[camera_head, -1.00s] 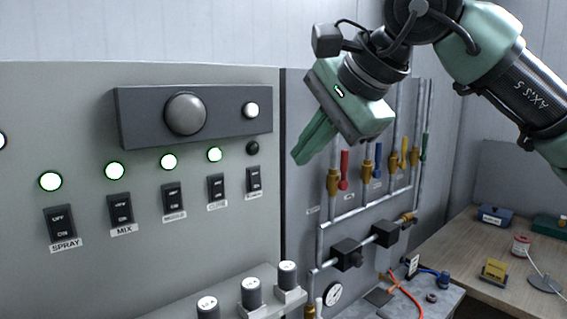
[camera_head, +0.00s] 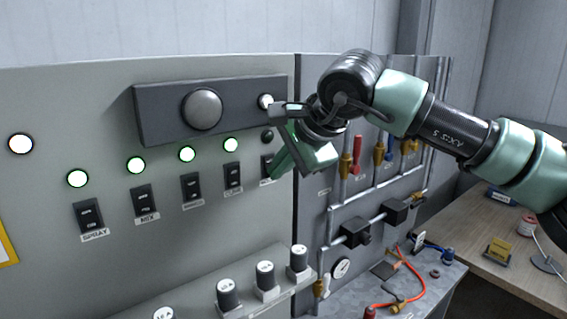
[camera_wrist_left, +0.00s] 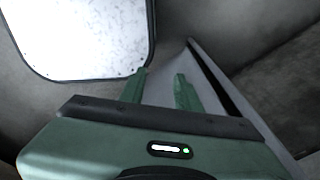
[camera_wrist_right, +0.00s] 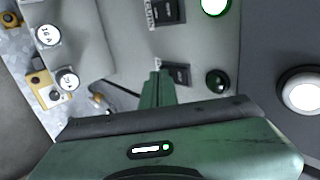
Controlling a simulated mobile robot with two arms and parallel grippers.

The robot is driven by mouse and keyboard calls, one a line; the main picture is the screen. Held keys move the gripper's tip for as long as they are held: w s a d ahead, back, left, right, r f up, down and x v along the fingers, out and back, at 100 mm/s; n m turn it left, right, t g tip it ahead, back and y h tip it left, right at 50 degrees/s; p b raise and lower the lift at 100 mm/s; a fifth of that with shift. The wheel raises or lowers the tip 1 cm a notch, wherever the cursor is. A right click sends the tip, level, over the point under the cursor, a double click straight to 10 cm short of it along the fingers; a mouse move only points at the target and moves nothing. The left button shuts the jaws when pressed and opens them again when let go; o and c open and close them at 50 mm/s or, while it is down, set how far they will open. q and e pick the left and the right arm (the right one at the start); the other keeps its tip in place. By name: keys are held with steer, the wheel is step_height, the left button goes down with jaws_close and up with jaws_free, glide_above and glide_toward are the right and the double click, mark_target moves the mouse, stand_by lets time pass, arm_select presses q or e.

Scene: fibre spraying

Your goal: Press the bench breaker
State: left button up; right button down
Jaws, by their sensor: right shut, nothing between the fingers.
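The rightmost breaker (camera_head: 266,166) in the switch row is a dark rocker, partly hidden by my right gripper; its label is not readable. The small lamp (camera_head: 267,137) above it is dark. My right gripper (camera_head: 275,171) is shut and empty, its green fingertips at this breaker. In the right wrist view, the breaker (camera_wrist_right: 180,74) lies just beside the closed fingertips (camera_wrist_right: 158,77); I cannot tell whether they touch it. My left gripper (camera_wrist_left: 160,84) shows only in its wrist view, its fingers apart with nothing between them.
Several other breakers, such as SPRAY (camera_head: 89,217) and MIX (camera_head: 145,203), sit to the left under green-ringed lit lamps. Knobs (camera_head: 229,293) stand on a ledge below. Pipes with coloured valves (camera_head: 357,155) are to the right. A bright pane (camera_wrist_left: 85,35) is near my left gripper.

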steer(key=shift+f+b, duration=0.4)
steer(key=shift+b, duration=0.5)
steer(key=shift+w+r, duration=0.1)
steer(key=shift+r, duration=0.25)
steer(key=shift+a+r+p, duration=0.1)
steer(key=shift+r+p, duration=0.35)
steer(key=shift+r, duration=0.4)
steer(key=shift+f, duration=0.1)
